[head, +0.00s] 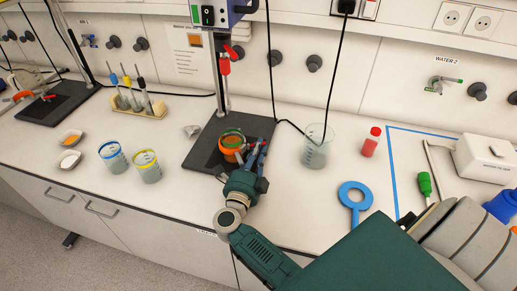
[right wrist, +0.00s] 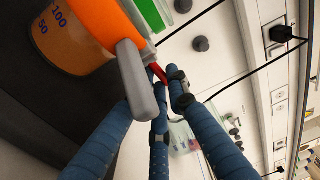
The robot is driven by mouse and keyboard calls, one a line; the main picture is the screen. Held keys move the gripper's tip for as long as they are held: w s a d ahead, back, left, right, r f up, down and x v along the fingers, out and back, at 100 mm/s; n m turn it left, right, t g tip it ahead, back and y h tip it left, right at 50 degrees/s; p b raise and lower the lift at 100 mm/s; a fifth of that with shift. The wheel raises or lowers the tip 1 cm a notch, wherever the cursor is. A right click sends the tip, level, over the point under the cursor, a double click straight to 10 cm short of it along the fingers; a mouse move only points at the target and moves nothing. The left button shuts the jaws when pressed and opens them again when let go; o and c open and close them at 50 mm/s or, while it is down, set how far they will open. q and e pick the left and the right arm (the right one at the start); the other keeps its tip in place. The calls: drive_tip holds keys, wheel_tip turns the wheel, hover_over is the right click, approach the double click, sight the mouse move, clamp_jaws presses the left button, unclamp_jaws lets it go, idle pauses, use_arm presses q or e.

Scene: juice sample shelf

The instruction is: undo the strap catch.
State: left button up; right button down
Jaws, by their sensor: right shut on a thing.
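A beaker (head: 232,141) with an orange strap (head: 229,155) around it stands on the dark stand base. In the right wrist view the orange strap (right wrist: 88,18) wraps the beaker, which has orange contents and volume marks (right wrist: 62,52). The strap catch (right wrist: 140,80) is a grey lever with a red part beside it, at the strap's side. My right gripper (head: 257,152) reaches in from the front. Its blue fingers (right wrist: 167,85) are shut around the catch at its red part; the exact contact is partly hidden. My left gripper is not in view.
A stand base (head: 203,150) and its upright rod (head: 221,80) are close to my right gripper. Two small beakers (head: 113,158) (head: 147,166) stand to the left.

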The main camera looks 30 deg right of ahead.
drive_tip(key=shift+f, duration=0.1)
drive_tip(key=c, duration=2)
unclamp_jaws()
drive_tip(key=shift+v, duration=3.75)
